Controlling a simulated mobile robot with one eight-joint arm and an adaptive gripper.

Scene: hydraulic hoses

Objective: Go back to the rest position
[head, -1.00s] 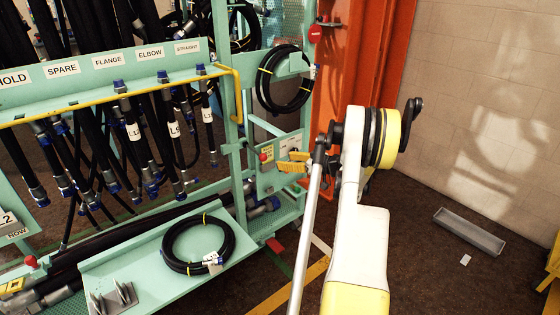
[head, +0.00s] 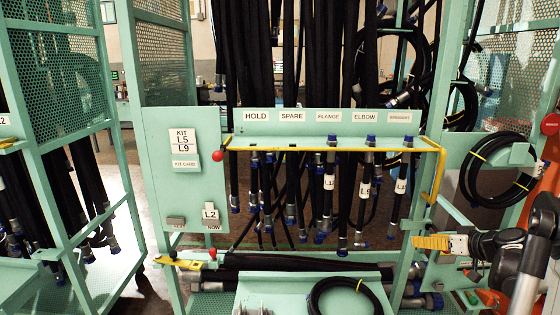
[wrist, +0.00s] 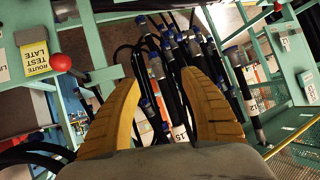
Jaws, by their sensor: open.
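My gripper (head: 432,242) shows at the lower right of the head view, its yellow fingers pointing left in front of the rack's right post. In the wrist view my gripper (wrist: 160,80) has its two yellow fingers apart. No object is held between them; hanging hoses show beyond the gap. My arm's links are cut off at the right edge of the head view.
Black hoses hang from the green rack's label rail (head: 330,122), with a yellow bar (head: 438,165) around it. A coiled hose (head: 498,172) hangs above my gripper. Another coil (head: 345,298) lies on the lower shelf. A red knob (wrist: 62,61) shows at left in the wrist view.

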